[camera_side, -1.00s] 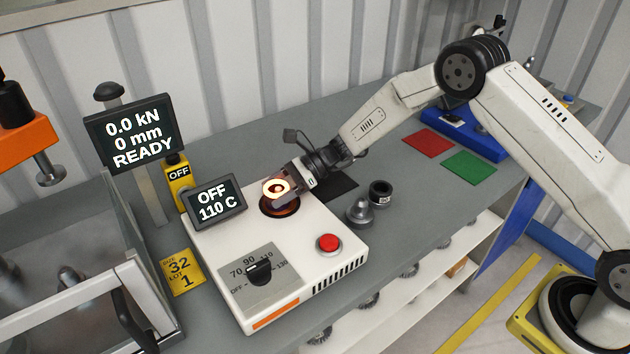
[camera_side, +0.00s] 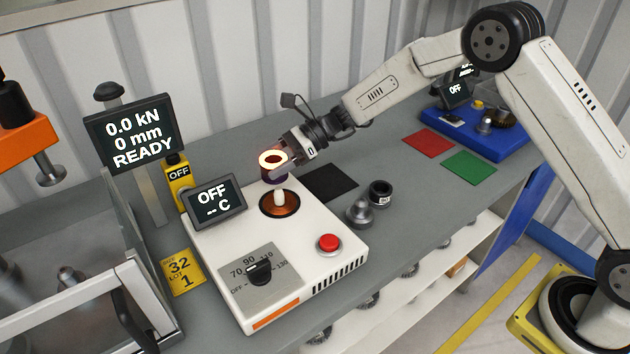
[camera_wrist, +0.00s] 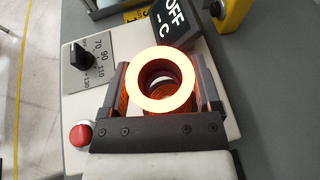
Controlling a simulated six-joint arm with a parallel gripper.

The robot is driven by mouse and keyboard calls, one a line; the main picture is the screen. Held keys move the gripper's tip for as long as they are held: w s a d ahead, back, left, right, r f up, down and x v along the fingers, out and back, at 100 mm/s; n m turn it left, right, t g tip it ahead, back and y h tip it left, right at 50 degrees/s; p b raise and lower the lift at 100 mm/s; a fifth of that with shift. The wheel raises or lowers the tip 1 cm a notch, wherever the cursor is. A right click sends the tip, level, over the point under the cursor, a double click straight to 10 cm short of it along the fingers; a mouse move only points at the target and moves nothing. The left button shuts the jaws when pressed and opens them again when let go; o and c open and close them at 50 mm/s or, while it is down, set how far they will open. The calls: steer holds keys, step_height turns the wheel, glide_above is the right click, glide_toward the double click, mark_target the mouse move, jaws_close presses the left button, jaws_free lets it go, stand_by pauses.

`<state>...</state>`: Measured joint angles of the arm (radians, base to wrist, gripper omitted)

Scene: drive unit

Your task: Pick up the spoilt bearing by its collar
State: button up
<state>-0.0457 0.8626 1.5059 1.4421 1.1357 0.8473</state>
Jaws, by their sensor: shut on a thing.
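The bearing (camera_side: 273,166) has a glowing orange-white ring on top and a darker collar below. It is held above the white heater (camera_side: 321,226), clear of its copper-coloured plate and pale centre post (camera_side: 279,198). My gripper (camera_side: 283,160) is shut on it from the right side. In the wrist view the glowing bearing (camera_wrist: 165,58) sits between my gripper's two fingers (camera_wrist: 168,90), with its hollow centre showing. The collar is mostly hidden behind the fingers and the ring in the wrist view.
The heater display (camera_side: 214,201) reads OFF and "-- C". A red button (camera_side: 328,243) and a dial (camera_side: 259,272) are on the heater. A black mat (camera_side: 330,182), red mat (camera_side: 429,143) and green mat (camera_side: 469,167) lie bare. A dark ring (camera_side: 380,193) stands beside a grey metal part (camera_side: 360,211).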

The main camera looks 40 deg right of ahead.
steer(key=shift+r, duration=1.15)
steer(key=shift+d, duration=0.1)
